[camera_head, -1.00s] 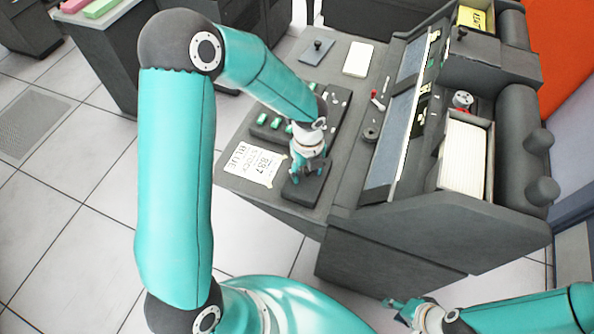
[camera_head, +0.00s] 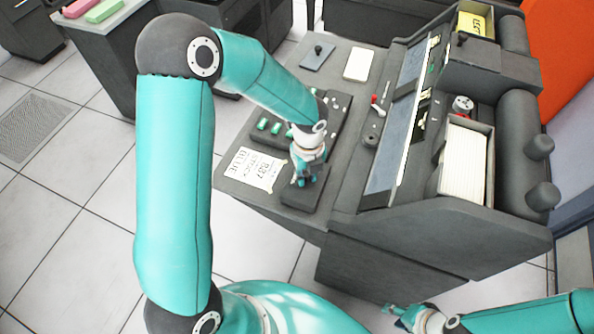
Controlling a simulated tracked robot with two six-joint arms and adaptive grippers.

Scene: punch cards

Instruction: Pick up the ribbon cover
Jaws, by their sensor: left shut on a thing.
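A dark flat plate (camera_head: 301,198), which I take to be the ribbon cover, is at the near left edge of the grey desk. My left gripper (camera_head: 301,181) points down over it and is shut on its upper middle, hiding the gripped part. The plate lies flat, and I cannot tell whether it is clear of the desk surface. My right gripper (camera_head: 392,309) is low in front of the desk, apart from everything. Its fingers are too small to tell whether they are open.
A white printed sheet (camera_head: 253,169) and a dark panel with green keys (camera_head: 263,124) lie beside the plate. Farther back are a grey plate with a knob (camera_head: 318,57) and a cream card stack (camera_head: 359,63). The tall machine with a card tray (camera_head: 464,165) stands on the right.

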